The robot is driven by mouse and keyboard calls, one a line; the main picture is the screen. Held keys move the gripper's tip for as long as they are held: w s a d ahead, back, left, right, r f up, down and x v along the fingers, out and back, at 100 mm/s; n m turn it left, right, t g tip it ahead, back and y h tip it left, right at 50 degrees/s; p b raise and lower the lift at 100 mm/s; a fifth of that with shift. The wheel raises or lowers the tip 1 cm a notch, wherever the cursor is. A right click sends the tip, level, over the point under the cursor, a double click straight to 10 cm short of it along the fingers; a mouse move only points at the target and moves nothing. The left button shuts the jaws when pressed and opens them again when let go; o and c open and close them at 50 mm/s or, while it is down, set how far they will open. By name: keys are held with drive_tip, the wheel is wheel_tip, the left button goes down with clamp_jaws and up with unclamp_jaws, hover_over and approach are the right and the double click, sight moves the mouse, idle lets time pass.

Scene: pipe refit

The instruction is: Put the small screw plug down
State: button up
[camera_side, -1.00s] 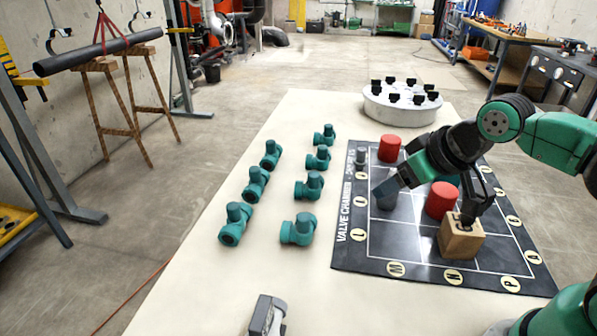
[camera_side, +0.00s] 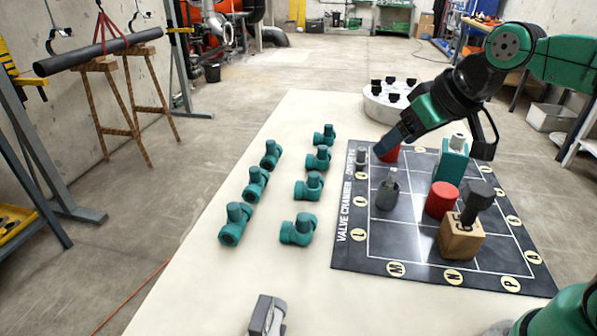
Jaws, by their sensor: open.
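A dark grey plug with a wider head (camera_side: 477,203) stands, slightly tilted, on the wooden block (camera_side: 461,240) at the front of the black mat (camera_side: 415,255). A small grey piece (camera_side: 361,157) stands at the mat's left edge. A dark grey cup-like piece (camera_side: 387,196) with a lighter stem stands further in. I cannot tell for certain which is the small screw plug. My gripper (camera_side: 437,148) is open, with its fingers wide apart above the mat, clear of the wooden block and its plug. Its left finger overlaps the rear red cylinder (camera_side: 391,155) in the picture.
Another red cylinder (camera_side: 441,199) and a teal valve body (camera_side: 450,163) stand on the mat near the block. Several teal elbow fittings (camera_side: 308,186) stand in rows to the left. A white round flange (camera_side: 385,107) is behind. The table's front middle is mostly clear.

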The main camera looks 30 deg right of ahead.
drive_tip(key=w+d+r+n+y, duration=0.1)
drive_tip(key=w+d+r, duration=0.1)
drive_tip(key=w+d, duration=0.6)
drive_tip(key=n+t+y, duration=0.2)
hover_over(355, 159)
drive_tip(key=s+d, duration=0.2)
drive_tip(key=s, duration=0.2)
wheel_tip(355, 159, down, 3)
drive_tip(key=f, duration=1.4)
drive_tip(key=shift+w+a+f, duration=0.15)
drive_tip(key=shift+a+f, duration=0.1)
drive_tip(key=shift+a, duration=0.05)
drive_tip(key=shift+x, duration=2.8)
drive_tip(key=shift+d+f, duration=0.1)
clamp_jaws()
